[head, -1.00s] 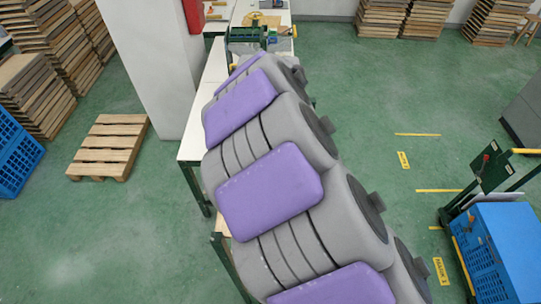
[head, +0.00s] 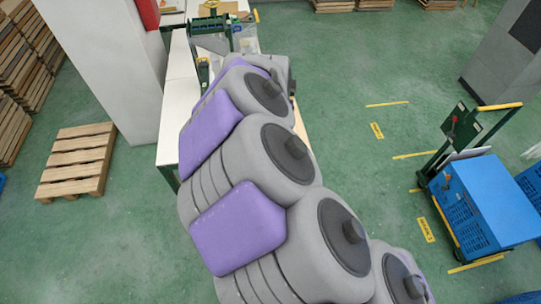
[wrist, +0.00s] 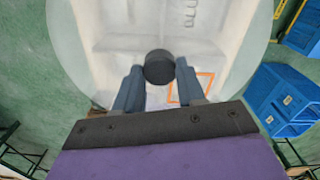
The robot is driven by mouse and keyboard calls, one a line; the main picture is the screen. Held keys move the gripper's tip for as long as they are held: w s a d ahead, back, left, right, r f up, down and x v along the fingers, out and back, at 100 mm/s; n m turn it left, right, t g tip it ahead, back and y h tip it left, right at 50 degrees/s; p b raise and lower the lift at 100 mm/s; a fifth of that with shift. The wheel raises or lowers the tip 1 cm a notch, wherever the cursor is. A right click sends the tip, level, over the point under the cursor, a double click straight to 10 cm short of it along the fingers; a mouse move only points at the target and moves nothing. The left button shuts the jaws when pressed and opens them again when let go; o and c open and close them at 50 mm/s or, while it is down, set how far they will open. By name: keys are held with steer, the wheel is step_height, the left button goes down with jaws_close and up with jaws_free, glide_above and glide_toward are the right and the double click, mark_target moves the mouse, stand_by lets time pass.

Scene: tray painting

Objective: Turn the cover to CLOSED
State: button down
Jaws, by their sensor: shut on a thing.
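The cover (wrist: 90,40) is a pale, see-through round disc that fills much of the wrist view. A dark round knob (wrist: 159,67) sits on it. My gripper (wrist: 158,72) has its two blue-grey fingers on either side of this knob and is shut on it. Through the disc I see an orange square outline (wrist: 190,87) and faint marks near the top; I cannot read them. In the head view my arm hides the gripper and the cover.
A green-framed machine (head: 213,25) stands on the white table (head: 178,110) beyond my arm. A white pillar (head: 105,60) is at left, near a wooden pallet (head: 78,160). A trolley with a blue crate (head: 492,200) stands at right. Green floor between is clear.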

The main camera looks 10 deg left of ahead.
steer(key=shift+w+a+r, duration=0.1)
steer(key=c, duration=1.1)
jaws_free()
steer(key=o, duration=0.4)
steer(key=shift+w+a, duration=0.15)
steer(key=shift+a, duration=0.05)
steer(key=shift+o, duration=0.2)
steer(key=shift+d, duration=0.1)
steer(key=shift+r, duration=0.1)
step_height(320, 180, up, 17)
steer(key=b, duration=0.1)
